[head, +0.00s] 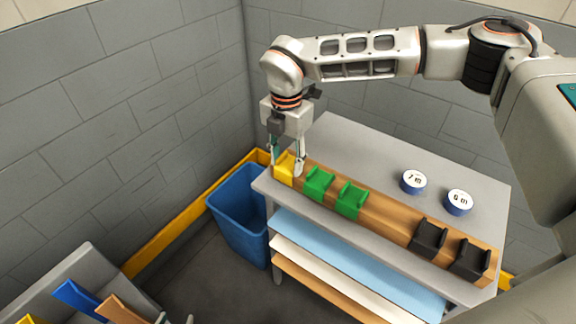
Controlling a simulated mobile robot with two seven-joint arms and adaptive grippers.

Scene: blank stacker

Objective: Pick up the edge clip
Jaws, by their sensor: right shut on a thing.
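Several edge clips sit along a wooden bar (385,217) on the table: a yellow clip (284,170) at its left end, two green clips (319,183) and (351,199), and two black clips (428,237) and (470,260) towards the right. My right gripper (286,166) points down over the left end, its fingers on either side of the yellow clip and shut on it. The yellow clip is still at the bar; I cannot tell whether it is lifted clear. Only the fingertips of my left gripper (175,319) show at the bottom edge, apart, with nothing seen between them.
Two round blue-and-white items (413,182) and (458,202) stand on the grey table (350,147) behind the bar. Lower shelves hold sheets (350,270). A blue bin (238,222) stands left of the table. A grey tray (88,258) with coloured strips is at bottom left.

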